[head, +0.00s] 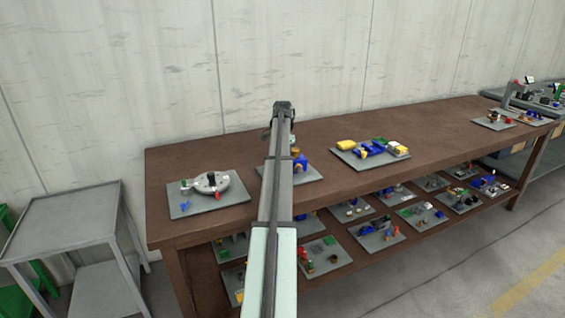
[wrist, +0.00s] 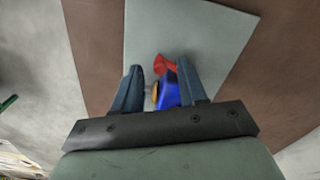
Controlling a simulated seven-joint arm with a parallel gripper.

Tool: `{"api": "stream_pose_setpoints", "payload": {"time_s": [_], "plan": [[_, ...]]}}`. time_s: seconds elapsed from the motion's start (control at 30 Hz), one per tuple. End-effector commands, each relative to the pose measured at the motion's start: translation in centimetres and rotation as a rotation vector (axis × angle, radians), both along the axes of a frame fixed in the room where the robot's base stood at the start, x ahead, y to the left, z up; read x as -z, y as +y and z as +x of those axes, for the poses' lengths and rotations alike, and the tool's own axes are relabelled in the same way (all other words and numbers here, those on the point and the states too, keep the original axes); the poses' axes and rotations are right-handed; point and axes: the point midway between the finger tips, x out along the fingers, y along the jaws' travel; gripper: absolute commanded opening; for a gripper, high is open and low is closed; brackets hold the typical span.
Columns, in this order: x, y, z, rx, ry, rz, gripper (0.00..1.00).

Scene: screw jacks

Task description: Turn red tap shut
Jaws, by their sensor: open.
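The red tap (wrist: 163,64) shows in the wrist view as a small red handle, just beyond and between the fingertips. A blue body (wrist: 170,90) lies between the fingers on the near side of the red part, with a small yellowish piece at its left. My gripper (wrist: 160,72) is open, one finger on each side of the blue body. Whether either finger touches it, I cannot tell. In the head view my arm hides most of this spot; a blue part (head: 301,164) shows just right of the arm.
The tap's grey plate (wrist: 190,30) lies on the brown table (head: 440,127). A plate (head: 205,205) with a round grey device is to the left. Another plate (head: 362,161) with yellow and blue parts is to the right. A lower shelf holds several plates. A grey wall stands behind.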

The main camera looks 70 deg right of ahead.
Motion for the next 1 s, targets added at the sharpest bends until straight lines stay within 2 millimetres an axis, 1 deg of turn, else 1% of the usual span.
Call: {"api": "stream_pose_setpoints", "payload": {"time_s": [0.03, 0.1, 0.2, 0.53, 0.9, 0.97, 1.0], "plan": [[0.6, 0.0, 0.0, 0.000, 0.000, 0.001, 0.42], [1.1, 0.0, 0.0, 0.000, 0.001, 0.001, 0.42], [1.5, 0.0, 0.0, 0.000, 0.001, 0.001, 0.42], [1.7, 0.0, 0.0, 0.000, 0.000, 0.000, 0.42], [1.6, 0.0, 0.0, 0.000, 0.000, 0.000, 0.07], [1.6, 0.0, 0.0, 0.000, 0.000, 0.000, 0.01], [1.6, 0.0, 0.0, 0.000, 0.000, 0.000, 0.00]]}}
